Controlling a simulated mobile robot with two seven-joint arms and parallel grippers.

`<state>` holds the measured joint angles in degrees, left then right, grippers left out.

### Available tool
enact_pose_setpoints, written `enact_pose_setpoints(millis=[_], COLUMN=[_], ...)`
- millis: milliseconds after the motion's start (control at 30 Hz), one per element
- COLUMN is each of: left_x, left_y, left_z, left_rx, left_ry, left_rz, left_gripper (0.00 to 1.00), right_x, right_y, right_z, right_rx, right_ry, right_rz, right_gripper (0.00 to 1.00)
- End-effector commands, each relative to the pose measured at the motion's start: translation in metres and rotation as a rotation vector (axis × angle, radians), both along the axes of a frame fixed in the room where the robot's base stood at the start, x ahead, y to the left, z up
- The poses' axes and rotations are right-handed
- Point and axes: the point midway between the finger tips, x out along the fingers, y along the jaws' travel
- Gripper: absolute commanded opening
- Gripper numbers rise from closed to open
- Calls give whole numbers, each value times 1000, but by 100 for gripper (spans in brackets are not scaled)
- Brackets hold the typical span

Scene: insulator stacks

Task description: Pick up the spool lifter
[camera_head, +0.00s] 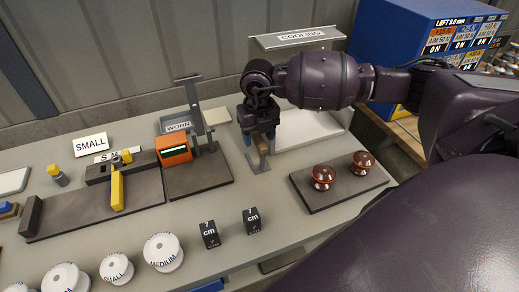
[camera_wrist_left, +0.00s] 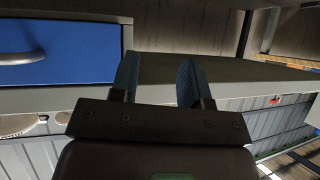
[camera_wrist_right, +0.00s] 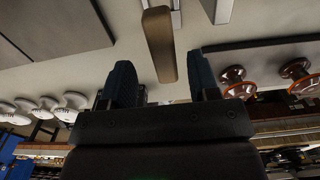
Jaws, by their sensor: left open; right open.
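The spool lifter, with a brown handle (camera_head: 263,145) and grey metal ends, lies on the table below my right gripper (camera_head: 260,136). In the right wrist view its handle (camera_wrist_right: 159,45) points between the open fingers of the right gripper (camera_wrist_right: 163,76), and grey metal prongs show at the top edge. The fingers are apart from each other and do not appear closed on the handle; the head view cannot tell the exact gap. My left gripper (camera_wrist_left: 157,78) shows only in its wrist view, open and empty, in front of a table edge and a blue drawer (camera_wrist_left: 60,52).
A dark board with two brown insulators (camera_head: 323,176) lies right of the lifter. Two black cm blocks (camera_head: 210,234) and several white spools (camera_head: 163,251) are in front. A COOLING stand (camera_head: 300,38) is behind.

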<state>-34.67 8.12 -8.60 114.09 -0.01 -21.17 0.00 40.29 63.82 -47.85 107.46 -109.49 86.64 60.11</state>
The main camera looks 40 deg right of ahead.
Motion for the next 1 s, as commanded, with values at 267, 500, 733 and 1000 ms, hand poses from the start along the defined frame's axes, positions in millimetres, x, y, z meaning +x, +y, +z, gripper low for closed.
enact_pose_setpoints(millis=[267, 500, 733, 1000], left_x=[3, 4, 4, 3], left_y=[0, 0, 0, 0], left_z=[2, 3, 3, 2], left_rx=[0, 1, 1, 1], left_ry=[-6, -9, -9, -7], left_rz=[-2, -3, -3, -3], left_gripper=[43, 43, 43, 43], right_x=[1, 2, 2, 2], right_y=[-5, -5, -5, -5], right_z=[-36, -47, -46, -46], right_rx=[1, 0, 0, 0], right_ry=[3, 0, 0, 0], right_rz=[-1, 0, 0, 0], right_gripper=[55, 55, 35, 0])
